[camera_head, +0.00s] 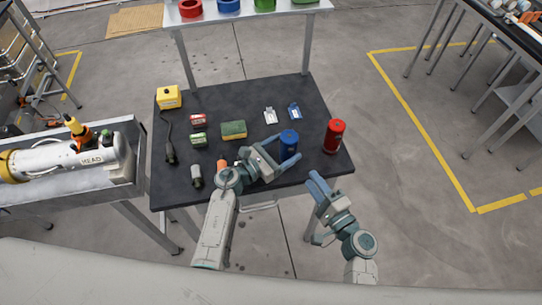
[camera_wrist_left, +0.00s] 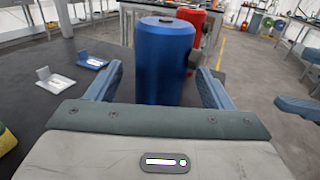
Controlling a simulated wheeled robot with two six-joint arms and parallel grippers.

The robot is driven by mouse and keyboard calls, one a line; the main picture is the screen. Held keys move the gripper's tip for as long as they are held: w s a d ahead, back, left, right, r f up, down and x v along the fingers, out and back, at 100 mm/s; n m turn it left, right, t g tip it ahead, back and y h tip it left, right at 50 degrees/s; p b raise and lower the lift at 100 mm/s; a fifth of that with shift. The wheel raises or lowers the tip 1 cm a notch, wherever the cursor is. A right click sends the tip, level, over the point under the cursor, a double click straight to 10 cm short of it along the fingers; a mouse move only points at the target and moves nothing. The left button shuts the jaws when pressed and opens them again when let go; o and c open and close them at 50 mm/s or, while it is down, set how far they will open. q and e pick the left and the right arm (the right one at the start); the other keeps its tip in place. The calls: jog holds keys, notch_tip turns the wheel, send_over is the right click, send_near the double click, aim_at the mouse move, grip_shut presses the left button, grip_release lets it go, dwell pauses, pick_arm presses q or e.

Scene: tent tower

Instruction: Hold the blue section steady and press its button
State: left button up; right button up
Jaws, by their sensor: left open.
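The blue section (camera_head: 289,139) is an upright cylinder near the right front of the dark table. My left gripper (camera_head: 290,148) is open, with its fingers on either side of the cylinder. In the left wrist view the blue section (camera_wrist_left: 164,62) stands between the two spread fingers, and gaps show beside it. A dark knob (camera_wrist_left: 194,59) sits on its right side; I cannot tell if it is the button. The cylinder's lower end is hidden behind the gripper. My right gripper (camera_head: 317,181) is off the table's front edge, apart from the blue section; its jaw opening is unclear.
A red cylinder (camera_head: 334,135) stands just right of the blue one. Small white (camera_head: 270,115) and blue (camera_head: 295,110) brackets lie behind it. A green-yellow sponge (camera_head: 233,129), small boxes and a yellow box (camera_head: 168,97) with a cable are further left. The table's back right is clear.

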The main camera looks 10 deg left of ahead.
aim_at(294, 143)
pick_arm(q)
jog(key=shift+x, duration=1.95)
jog(key=shift+c, duration=0.4)
jog(key=c, duration=1.1)
jog(key=shift+c, duration=0.9)
pick_arm(e)
jog(key=shift+c, duration=0.8)
grip_shut()
